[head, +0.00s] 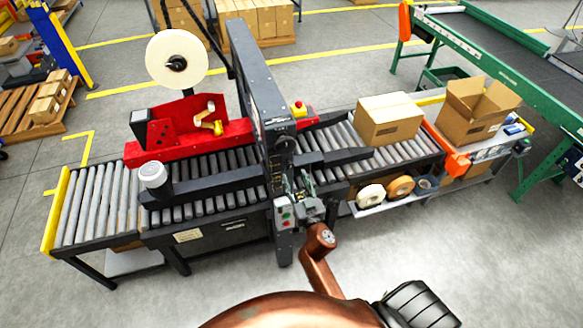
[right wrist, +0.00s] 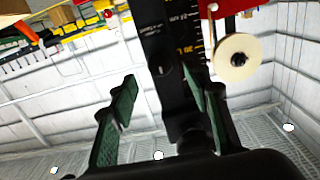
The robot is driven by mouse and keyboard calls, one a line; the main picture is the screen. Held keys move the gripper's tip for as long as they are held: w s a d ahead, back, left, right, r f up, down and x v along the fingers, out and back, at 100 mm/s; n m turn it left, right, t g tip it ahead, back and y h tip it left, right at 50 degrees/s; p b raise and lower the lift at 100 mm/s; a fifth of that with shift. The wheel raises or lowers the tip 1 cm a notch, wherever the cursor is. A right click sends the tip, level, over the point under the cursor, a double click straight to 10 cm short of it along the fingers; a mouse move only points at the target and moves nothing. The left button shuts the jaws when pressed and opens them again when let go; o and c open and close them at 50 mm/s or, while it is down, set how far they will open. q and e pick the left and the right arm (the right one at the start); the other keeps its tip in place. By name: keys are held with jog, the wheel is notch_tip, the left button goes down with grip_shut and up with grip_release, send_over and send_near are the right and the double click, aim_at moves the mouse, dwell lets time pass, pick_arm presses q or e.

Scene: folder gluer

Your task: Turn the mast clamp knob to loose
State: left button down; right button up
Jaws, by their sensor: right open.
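The dark mast (head: 255,85) rises beside the roller conveyor of the carton taping machine. In the right wrist view the mast (right wrist: 168,35) carries a yellow-marked scale and appears upside down. A dark, rounded knob-like shape (right wrist: 195,140) lies between the finger bases; I cannot clearly read its setting or whether it is touched. My right gripper (head: 296,182) is at the front of the mast, just above the control box with coloured buttons. Its green-padded fingers (right wrist: 166,95) are spread apart. My left gripper is not in view.
The red taping head (head: 190,135) with a white tape roll (head: 177,62) stands over the rollers. A closed carton (head: 388,118) sits on the conveyor, and an open carton (head: 475,108) is farther right. The front floor is clear apart from my arm.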

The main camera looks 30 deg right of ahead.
aim_at(291, 167)
jog(key=x, duration=0.5)
jog(key=shift+w, duration=0.1)
jog(key=shift+c, duration=0.7)
jog(key=c, duration=1)
